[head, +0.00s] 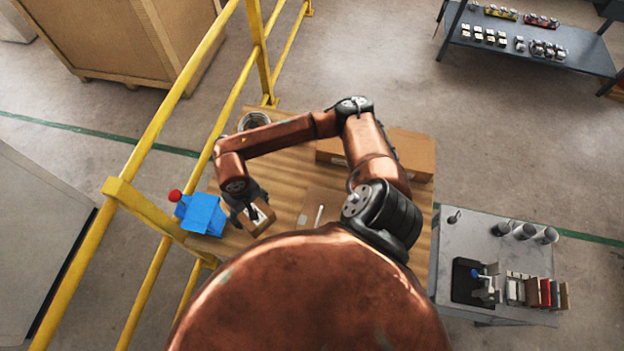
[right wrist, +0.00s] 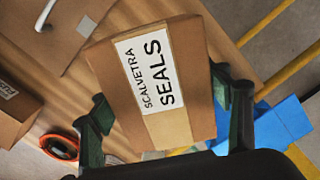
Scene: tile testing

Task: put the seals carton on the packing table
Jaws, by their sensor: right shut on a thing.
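The seals carton (right wrist: 194,72) is a small brown box with tan tape and a white label reading "SCALVETRA SEALS" in the right wrist view. My right gripper (right wrist: 165,115) is shut on it, one finger on each side. In the head view the carton (head: 263,226) and right gripper (head: 252,214) are over the left front part of the wooden packing table (head: 285,172). I cannot tell whether the carton touches the tabletop. My left gripper is not in view.
A blue box with a red knob (head: 203,214) is at the table's left edge beside yellow railing (head: 150,148). A long carton (head: 408,152) lies at the back right, and a flat brown piece (head: 313,203) lies nearer. A grey bench (head: 470,232) stands right.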

